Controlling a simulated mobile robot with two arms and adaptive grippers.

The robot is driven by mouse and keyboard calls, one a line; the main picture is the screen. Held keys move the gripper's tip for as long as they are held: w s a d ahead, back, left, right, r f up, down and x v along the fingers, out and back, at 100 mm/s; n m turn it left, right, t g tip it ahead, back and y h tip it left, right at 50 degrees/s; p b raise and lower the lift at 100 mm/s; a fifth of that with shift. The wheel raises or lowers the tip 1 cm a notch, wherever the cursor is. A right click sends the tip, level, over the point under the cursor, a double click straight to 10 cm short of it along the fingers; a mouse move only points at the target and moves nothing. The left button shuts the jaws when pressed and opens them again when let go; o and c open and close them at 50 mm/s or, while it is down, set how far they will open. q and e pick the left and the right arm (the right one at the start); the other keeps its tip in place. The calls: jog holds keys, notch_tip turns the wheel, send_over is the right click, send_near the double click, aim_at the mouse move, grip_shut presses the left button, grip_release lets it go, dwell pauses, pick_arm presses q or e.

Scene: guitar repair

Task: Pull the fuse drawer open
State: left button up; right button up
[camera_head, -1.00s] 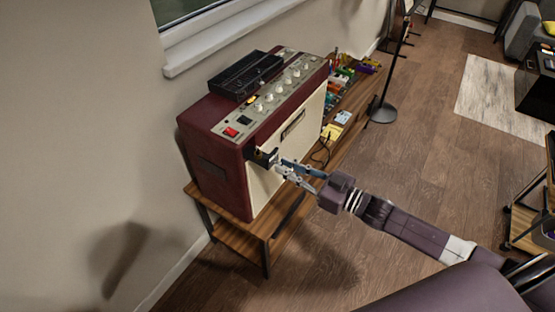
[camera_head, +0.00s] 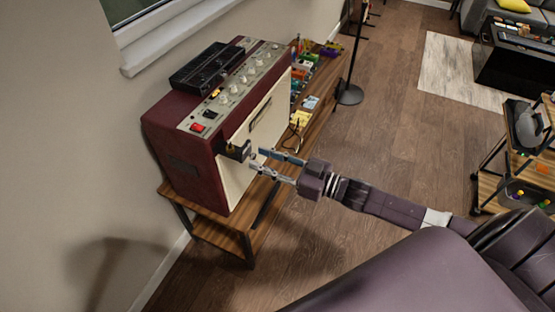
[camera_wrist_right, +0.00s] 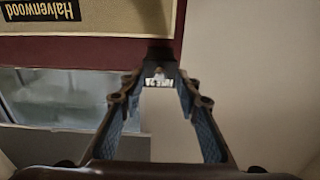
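My left gripper is not in view.
The amplifier stands on a low wooden bench (camera_head: 222,232) against the wall. A black box (camera_head: 205,70) lies on the amplifier. Coloured pedals (camera_head: 312,75) lie on the bench behind it. A lamp stand (camera_head: 350,95) is beyond. Floor in front is open.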

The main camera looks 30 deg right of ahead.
jog(key=v, duration=1.1)
jog(key=shift+s+d, duration=0.2)
jog(key=shift+d, duration=0.05)
jog(key=d+f+m+h, duration=0.2)
jog(key=d+f+h, duration=0.15)
jog(key=f, duration=0.45)
jog(key=d+f+m+h, duration=0.1)
jog(key=d+f+h, duration=0.25)
jog(key=f, duration=0.55)
jog(key=s+d+f+m+g+h, duration=0.1)
jog(key=s+d+f+g+h, duration=0.1)
jog(key=s+f, duration=0.45)
jog(key=s+d+f+m+g+h, duration=0.1)
jog(key=s+f+g, duration=0.15)
jog(key=f, duration=0.75)
jog(key=s+a+f+g, duration=0.3)
jog(key=s+a+f, duration=0.2)
jog(key=s, duration=0.4)
jog(key=s+a+f+g, duration=0.2)
jog(key=s+a+f, duration=0.2)
jog(key=s+f, duration=0.3)
jog(key=s+a+f+g+h, duration=0.1)
jog(key=s+a+f+g, duration=0.2)
jog(key=s, duration=0.8)
notch_tip(320, 180, down, 4)
jog(key=a, duration=0.2)
jog(key=shift+s+a+g, duration=0.35)
jog(key=shift+s, duration=0.05)
jog(key=shift+f, duration=0.1)
